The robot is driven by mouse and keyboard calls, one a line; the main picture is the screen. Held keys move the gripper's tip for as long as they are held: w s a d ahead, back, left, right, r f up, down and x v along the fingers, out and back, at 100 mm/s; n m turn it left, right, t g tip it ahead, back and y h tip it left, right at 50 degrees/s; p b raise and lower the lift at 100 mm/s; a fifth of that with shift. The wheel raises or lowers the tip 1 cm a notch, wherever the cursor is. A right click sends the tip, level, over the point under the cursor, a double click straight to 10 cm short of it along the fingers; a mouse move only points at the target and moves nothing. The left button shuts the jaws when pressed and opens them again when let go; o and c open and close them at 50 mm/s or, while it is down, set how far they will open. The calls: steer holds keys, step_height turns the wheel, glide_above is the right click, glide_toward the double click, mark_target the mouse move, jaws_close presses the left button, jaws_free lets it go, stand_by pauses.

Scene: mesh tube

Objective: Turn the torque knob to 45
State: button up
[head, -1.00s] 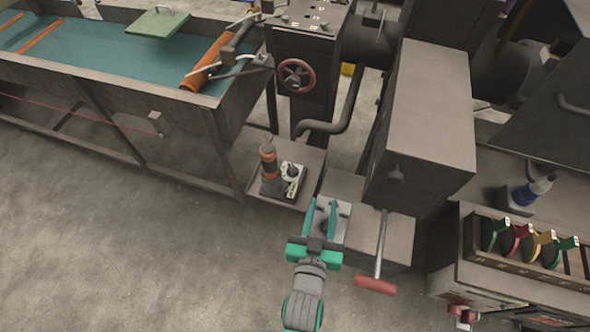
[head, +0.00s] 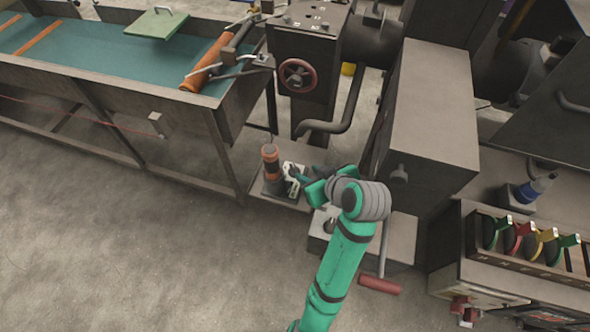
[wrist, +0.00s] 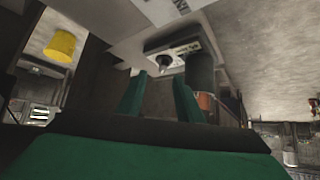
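The torque knob (wrist: 165,62) shows in the wrist view as a small grey knob on a pale-faced dark box (wrist: 178,48). In the head view the same box (head: 291,182) sits on a low metal shelf beside an upright black cylinder with orange bands (head: 271,162). My gripper (wrist: 160,77) has two green fingers apart with nothing between them. The knob lies just beyond the fingertips, roughly between them in the picture; I see no contact. In the head view my gripper (head: 302,175) is at the box's right side. The knob's setting is too small to read.
A red handwheel (head: 297,76) on a dark machine stands behind the shelf. A curved pipe (head: 345,112) runs down behind my gripper. A lever with a red grip (head: 379,285) is right of my arm. Open floor lies to the left.

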mark_target(295, 170)
steer(key=shift+n+y, duration=0.3)
steer(key=shift+x, duration=3.5)
steer(key=shift+s+a, duration=0.2)
